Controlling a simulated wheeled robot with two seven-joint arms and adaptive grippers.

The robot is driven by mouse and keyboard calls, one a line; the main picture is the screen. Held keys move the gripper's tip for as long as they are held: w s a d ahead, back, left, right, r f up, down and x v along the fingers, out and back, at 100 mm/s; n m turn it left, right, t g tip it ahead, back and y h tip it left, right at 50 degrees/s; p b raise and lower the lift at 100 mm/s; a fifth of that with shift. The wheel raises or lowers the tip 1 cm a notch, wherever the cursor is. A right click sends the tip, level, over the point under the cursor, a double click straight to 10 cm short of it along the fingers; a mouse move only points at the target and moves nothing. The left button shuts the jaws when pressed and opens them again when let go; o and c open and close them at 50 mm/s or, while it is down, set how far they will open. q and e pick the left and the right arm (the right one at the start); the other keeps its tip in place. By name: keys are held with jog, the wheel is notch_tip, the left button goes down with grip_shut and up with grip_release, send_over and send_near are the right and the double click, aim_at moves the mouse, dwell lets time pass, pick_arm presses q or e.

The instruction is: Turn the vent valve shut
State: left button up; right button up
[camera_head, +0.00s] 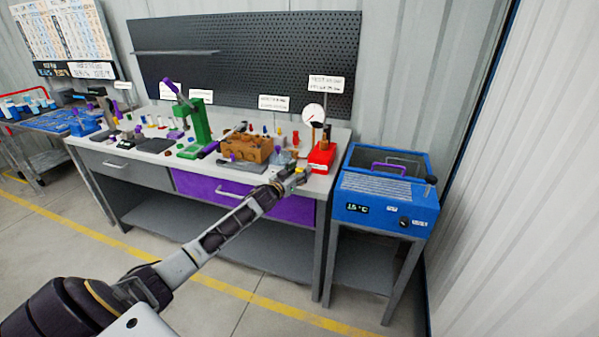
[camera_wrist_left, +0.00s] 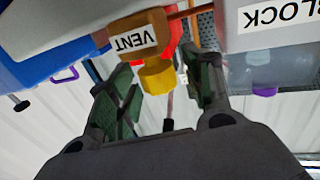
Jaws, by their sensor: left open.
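The vent valve shows in the left wrist view as a yellow knob (camera_wrist_left: 157,79) on an orange-brown body (camera_wrist_left: 137,27) with a white VENT label. My left gripper (camera_wrist_left: 165,84) is open there, with one dark green finger on each side of the knob. Gaps show between the knob and both fingers. In the head view my left gripper (camera_head: 297,173) is at the bench's right front, beside the red pump unit (camera_head: 321,158) with its round white gauge (camera_head: 313,113). The valve is small and hard to make out in that view. My right gripper is not in view.
A brown block (camera_head: 247,148) and a green press (camera_head: 199,122) stand left on the workbench, among many small parts. A blue heated bath (camera_head: 372,212) stands close on the right. A dark pegboard (camera_head: 270,55) rises behind.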

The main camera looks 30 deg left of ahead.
pick_arm(q)
jog(key=shift+c, duration=0.3)
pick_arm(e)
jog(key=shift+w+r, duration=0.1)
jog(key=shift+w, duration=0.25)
pick_arm(q)
jog(key=c, duration=1)
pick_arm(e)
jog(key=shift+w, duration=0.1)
